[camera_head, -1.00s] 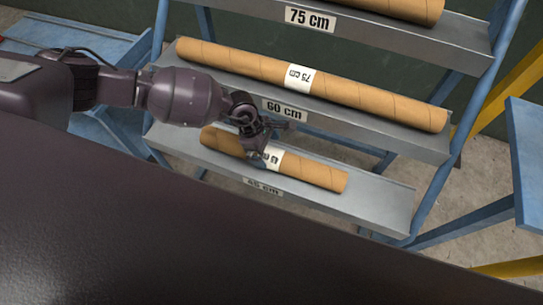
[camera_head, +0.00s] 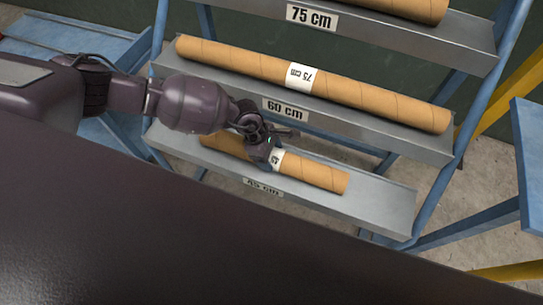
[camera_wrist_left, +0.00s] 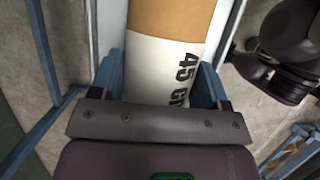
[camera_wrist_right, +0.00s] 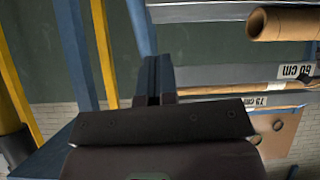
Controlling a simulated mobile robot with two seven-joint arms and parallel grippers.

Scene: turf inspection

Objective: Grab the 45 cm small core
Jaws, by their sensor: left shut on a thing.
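The 45 cm core (camera_head: 318,176) is a short brown cardboard tube with a white label. It lies on the lowest shelf, above the 45 cm sign (camera_head: 262,187). My left gripper (camera_head: 268,158) is shut on the core at its label and hides part of it in the head view. In the left wrist view the core (camera_wrist_left: 172,20) runs between the two fingers (camera_wrist_left: 162,82), with the "45 c" lettering showing. In the right wrist view my right gripper (camera_wrist_right: 158,75) is shut and empty, its fingers together, away from the core.
The 60 cm shelf (camera_head: 400,137) just above holds a long tube labelled 75 cm (camera_head: 375,92). Another tube (camera_head: 410,8) lies on the top shelf with the 75 cm sign (camera_head: 312,17). Blue rack posts flank the shelves. A blue table (camera_head: 530,160) stands at the right.

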